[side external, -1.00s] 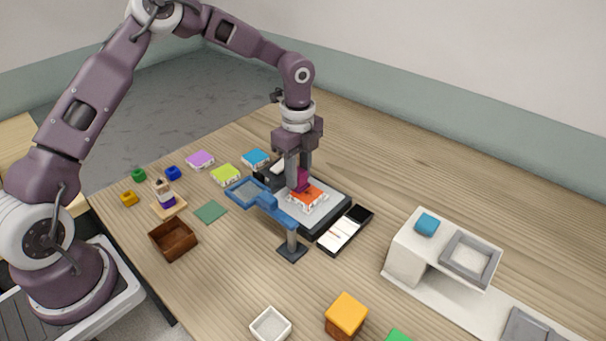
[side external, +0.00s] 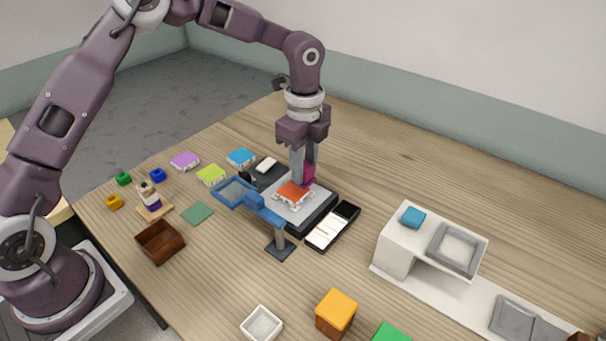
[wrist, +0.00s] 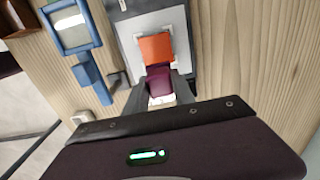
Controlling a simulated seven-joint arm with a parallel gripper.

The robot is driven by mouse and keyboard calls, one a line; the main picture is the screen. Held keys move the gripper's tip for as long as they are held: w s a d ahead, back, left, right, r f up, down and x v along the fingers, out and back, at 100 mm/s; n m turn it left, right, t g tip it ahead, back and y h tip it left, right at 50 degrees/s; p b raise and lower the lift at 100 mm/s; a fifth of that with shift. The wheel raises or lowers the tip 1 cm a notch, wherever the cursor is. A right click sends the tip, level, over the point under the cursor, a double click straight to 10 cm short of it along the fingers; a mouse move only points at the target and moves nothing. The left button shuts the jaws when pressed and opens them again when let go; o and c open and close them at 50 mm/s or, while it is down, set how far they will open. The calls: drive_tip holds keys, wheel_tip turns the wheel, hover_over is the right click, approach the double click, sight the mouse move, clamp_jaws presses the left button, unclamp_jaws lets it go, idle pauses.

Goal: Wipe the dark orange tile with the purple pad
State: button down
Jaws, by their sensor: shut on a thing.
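The dark orange tile (side external: 294,192) sits on a pale square on a grey and black platform; it also shows in the wrist view (wrist: 156,46). The purple pad (side external: 309,175) is a magenta-purple block between my gripper's fingers. In the wrist view the pad (wrist: 159,80) lies at the tile's near edge, overlapping it slightly in the picture. My gripper (side external: 304,178) points down, shut on the pad, at the right rear edge of the tile. I cannot tell whether the pad touches the tile.
A blue-framed stand (side external: 236,192) rises close in front of the platform (side external: 322,212). A phone (side external: 333,227) lies to its right. Lime (side external: 211,174), blue (side external: 241,157) and purple (side external: 185,160) tiles lie to the left. A white shelf (side external: 395,255) stands at right.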

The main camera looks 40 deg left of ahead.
drive_tip(key=shift+r, duration=2)
